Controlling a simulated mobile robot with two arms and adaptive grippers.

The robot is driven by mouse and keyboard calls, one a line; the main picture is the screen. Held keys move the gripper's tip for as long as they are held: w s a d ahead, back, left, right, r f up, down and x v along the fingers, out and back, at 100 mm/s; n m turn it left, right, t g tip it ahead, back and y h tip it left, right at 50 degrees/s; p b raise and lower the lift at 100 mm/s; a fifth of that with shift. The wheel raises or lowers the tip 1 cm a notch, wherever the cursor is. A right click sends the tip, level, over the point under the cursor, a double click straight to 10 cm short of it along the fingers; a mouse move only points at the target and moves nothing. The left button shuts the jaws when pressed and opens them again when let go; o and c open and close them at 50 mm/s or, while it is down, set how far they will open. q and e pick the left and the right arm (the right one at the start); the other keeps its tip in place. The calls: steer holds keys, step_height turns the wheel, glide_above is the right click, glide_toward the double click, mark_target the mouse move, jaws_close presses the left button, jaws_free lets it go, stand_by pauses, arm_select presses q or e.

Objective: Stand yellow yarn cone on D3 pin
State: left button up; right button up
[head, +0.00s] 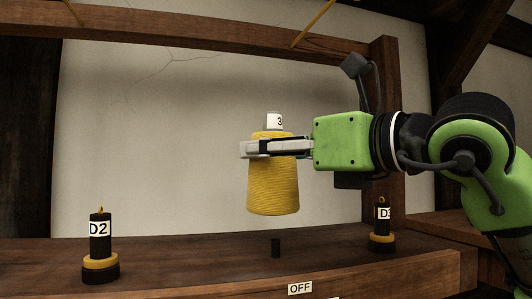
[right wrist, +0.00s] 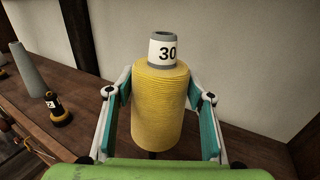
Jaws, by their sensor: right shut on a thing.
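The yellow yarn cone (head: 273,187) is upright, with a white number label on its grey top. My right gripper (head: 268,147) is shut around its upper part and holds it above the wooden shelf. The cone also shows in the right wrist view (right wrist: 160,108), between the two fingers (right wrist: 160,95), its label reading 30. The D3 pin (head: 382,228), black with a yellow ring, stands on the shelf to the right, below my right wrist; its label is partly cut off at the side. My left gripper is not in view.
The D2 pin (head: 100,245) stands at the left of the shelf (head: 190,262). An OFF label (head: 300,288) is on the front edge. A wooden post (head: 384,110) rises behind my right arm. A grey cone (right wrist: 27,72) stands left in the wrist view.

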mark_target(290, 188)
steer(key=shift+w+a+f, duration=0.15)
steer(key=shift+w, duration=0.2)
steer(key=shift+s+f, duration=0.1)
steer(key=shift+f, duration=0.05)
steer(key=shift+s+d+f+b, duration=0.25)
steer(key=shift+s+f+b, duration=0.15)
steer(key=shift+s+b, duration=0.15)
steer(key=shift+s+d+f+b, duration=0.2)
steer(key=shift+s+f+b, duration=0.2)
steer(key=shift+s, duration=0.15)
steer(key=f, duration=0.1)
steer(key=w+f+b, duration=0.1)
steer(key=f, duration=0.1)
steer(key=shift+w+a+f+b, duration=0.15)
steer(key=shift+w+a+b, duration=0.1)
steer(key=shift+b, duration=0.15)
steer(key=shift+s+d, duration=0.1)
steer(key=shift+s, duration=0.15)
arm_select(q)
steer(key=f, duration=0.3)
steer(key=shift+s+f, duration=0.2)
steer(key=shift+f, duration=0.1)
arm_select(e)
steer(key=shift+s, duration=0.15)
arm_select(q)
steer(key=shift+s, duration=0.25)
arm_select(e)
steer(key=shift+w, duration=0.2)
